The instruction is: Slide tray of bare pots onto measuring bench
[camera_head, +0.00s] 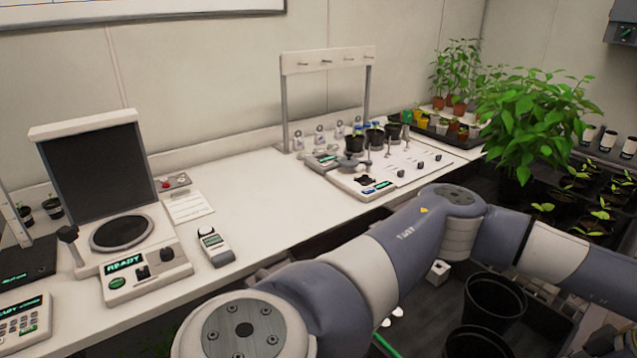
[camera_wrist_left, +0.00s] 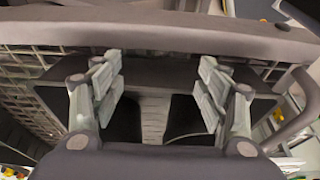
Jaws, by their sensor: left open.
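Dark, empty-looking pots (camera_head: 495,300) stand at the lower right of the head view, on a dark tray-like surface (camera_head: 415,325) partly hidden by my arm. The white measuring bench (camera_head: 265,200) runs along the wall, with its middle front clear. My left gripper (camera_wrist_left: 160,92) shows in the wrist view, its two fingers spread apart with nothing held between them. A thick grey-brown bar (camera_wrist_left: 160,35) crosses just beyond the fingertips; I cannot tell whether they touch it. My right gripper is out of view.
A scale-like instrument (camera_head: 145,270) and a handheld meter (camera_head: 213,245) stand at the left of the bench. A white panel (camera_head: 365,185) and a black tray of small pots (camera_head: 455,143) occupy its right. A leafy plant (camera_head: 525,115) and seedlings stand at the right.

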